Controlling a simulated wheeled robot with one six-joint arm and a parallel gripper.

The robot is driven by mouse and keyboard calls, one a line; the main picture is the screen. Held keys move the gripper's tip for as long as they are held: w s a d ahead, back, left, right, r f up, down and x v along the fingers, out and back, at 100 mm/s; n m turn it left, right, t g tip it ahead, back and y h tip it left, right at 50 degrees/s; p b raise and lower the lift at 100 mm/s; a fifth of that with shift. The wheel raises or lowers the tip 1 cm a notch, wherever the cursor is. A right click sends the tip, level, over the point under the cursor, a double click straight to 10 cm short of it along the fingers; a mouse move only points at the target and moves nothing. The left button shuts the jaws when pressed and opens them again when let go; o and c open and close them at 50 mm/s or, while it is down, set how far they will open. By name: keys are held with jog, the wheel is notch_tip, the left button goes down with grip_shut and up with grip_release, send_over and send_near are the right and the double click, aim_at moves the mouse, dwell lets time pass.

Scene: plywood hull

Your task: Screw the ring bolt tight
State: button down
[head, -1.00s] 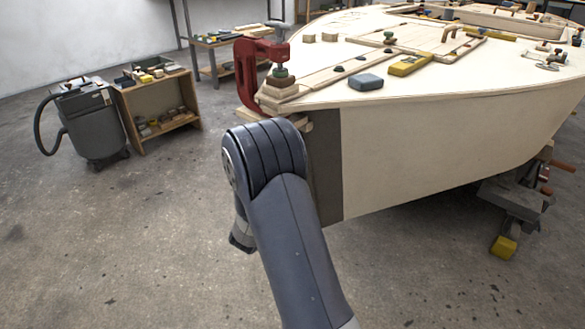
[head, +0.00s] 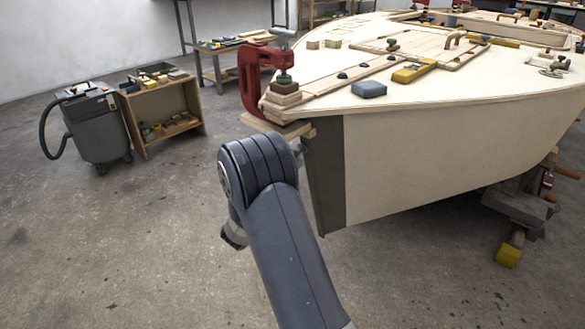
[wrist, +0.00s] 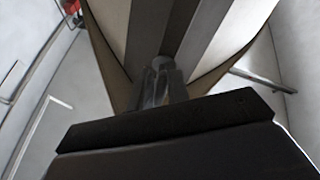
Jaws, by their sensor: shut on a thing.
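In the wrist view my gripper (wrist: 165,88) points up at the bow of the pale plywood hull (wrist: 222,35), with its fingers close together. A small grey rounded piece, which looks like the ring bolt (wrist: 163,63), sits between the fingertips at the dark stem strip (wrist: 172,25). The gripper is shut on it. Its ring shape and thread are too small and blurred to make out. In the head view the hull (head: 430,150) and its dark stem strip (head: 326,185) show, but my own arm hides the gripper and the bolt.
A red clamp (head: 250,78) grips wooden blocks on the bow above my arm. A grey vacuum (head: 98,128) and a wooden cabinet (head: 165,115) stand at the left. A hull support with a yellow block (head: 508,255) is at the right. The floor between is clear.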

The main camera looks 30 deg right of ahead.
jog(key=shift+w+a+r, duration=0.15)
jog(key=shift+w+a, duration=0.1)
jog(key=c, duration=1.5)
grip_release()
jog(key=shift+a, duration=0.1)
